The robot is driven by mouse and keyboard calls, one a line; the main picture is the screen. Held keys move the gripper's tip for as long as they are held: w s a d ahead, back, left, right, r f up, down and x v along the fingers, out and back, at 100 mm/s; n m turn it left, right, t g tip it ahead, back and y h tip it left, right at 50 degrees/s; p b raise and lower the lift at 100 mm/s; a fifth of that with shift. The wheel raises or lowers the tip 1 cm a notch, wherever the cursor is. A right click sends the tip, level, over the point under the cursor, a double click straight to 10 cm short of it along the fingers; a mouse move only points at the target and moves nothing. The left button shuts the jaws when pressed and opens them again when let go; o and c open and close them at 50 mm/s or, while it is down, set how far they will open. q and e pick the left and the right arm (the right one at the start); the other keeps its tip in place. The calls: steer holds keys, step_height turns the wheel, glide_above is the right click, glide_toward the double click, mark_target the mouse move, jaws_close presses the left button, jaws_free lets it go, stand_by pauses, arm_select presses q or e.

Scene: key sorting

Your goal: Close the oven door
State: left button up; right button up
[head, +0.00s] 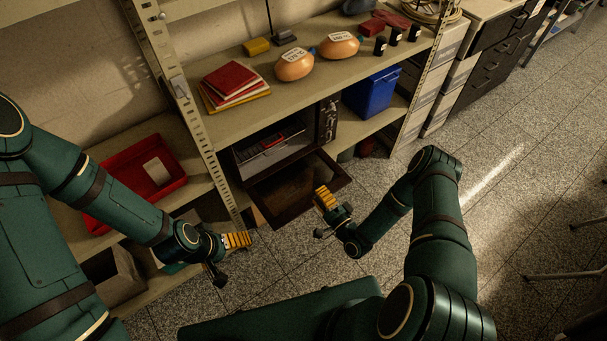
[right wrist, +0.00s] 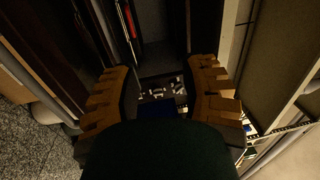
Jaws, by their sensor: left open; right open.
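The dark oven (head: 268,148) sits on the middle shelf of the rack, with a rack-like insert visible inside. Its door (head: 297,189) hangs open, folded down and out over the shelf's front edge. My right gripper (head: 322,192) is open and empty near the door's right front corner; I cannot tell whether it touches. In the right wrist view its two fingers (right wrist: 160,68) are spread, with dark oven surfaces and a panel with white marks (right wrist: 162,90) beyond them. My left gripper (head: 248,239) is open and empty, left of the door, near the rack's upright.
A metal upright (head: 188,110) stands left of the oven. A red tray (head: 113,205) is on the left shelf. A blue bin (head: 371,92) stands right of the oven. The upper shelf (head: 237,122) carries folders and orange rounded objects. The floor at right is largely clear.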

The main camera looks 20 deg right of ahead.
steer(key=b+x, duration=0.1)
steer(key=x, duration=0.8)
steer(key=shift+w, duration=0.15)
jaws_close()
